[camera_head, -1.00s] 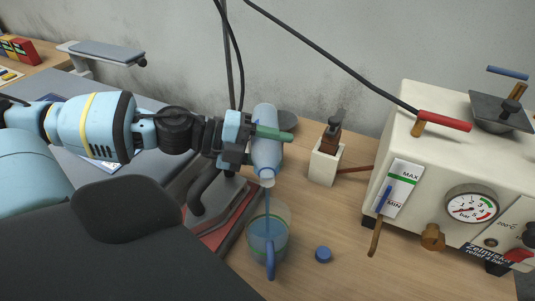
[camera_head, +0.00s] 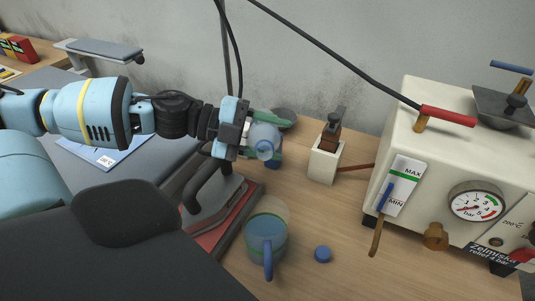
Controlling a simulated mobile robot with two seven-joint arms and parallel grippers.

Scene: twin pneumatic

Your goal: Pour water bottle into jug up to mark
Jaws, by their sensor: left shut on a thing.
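My left gripper (camera_head: 246,132) is shut on the pale blue water bottle (camera_head: 266,138). A blue cap (camera_head: 322,254) lies on the table right of the jug. My right gripper is not in view.
A dark iron (camera_head: 212,202) on a red-edged base stands close left of the jug. A small white box (camera_head: 325,160) with a brown-black top stands behind. A cream boiler (camera_head: 450,155) with a gauge fills the right. Table between cap and boiler is clear.

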